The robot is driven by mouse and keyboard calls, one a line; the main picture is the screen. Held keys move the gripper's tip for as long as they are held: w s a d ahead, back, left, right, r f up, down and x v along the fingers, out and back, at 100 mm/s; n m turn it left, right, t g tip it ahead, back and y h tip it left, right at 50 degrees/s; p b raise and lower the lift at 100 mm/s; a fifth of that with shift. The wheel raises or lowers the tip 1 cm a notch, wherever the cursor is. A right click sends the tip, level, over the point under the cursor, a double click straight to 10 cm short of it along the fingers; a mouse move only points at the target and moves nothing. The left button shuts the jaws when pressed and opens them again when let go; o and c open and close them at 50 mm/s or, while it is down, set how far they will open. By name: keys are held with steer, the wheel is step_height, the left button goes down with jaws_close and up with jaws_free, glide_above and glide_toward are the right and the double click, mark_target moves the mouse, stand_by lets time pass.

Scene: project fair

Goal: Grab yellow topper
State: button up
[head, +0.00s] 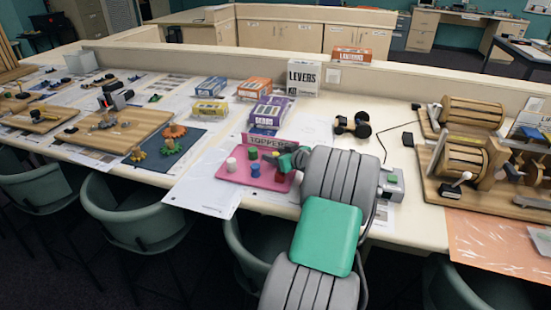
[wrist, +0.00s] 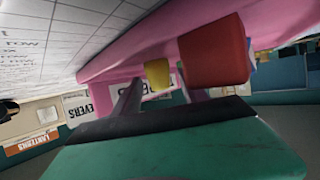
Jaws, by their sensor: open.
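The yellow topper (wrist: 157,73) shows in the wrist view just beyond and between the fingertips of my gripper (wrist: 158,90), which is open. Whether the fingers reach around it I cannot tell. The red topper (wrist: 213,52) is close beside it, on the right and nearer the camera. In the head view my gripper (head: 287,161) is low over the right side of the pink topper board (head: 226,176), and the yellow topper cannot be made out clearly there. The red topper (head: 279,177) stands at the board's right front.
A white topper (head: 231,164), a green topper (head: 252,153) and a blue topper (head: 255,170) stand on the board's left and middle. A pink sign stands behind. Boxes, including a white LEVERS box (head: 304,77), are farther back. A grey box (head: 390,185) lies right of my arm.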

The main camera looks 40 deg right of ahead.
jaws_close()
stand_by(0.3)
steer(key=shift+r, duration=0.1)
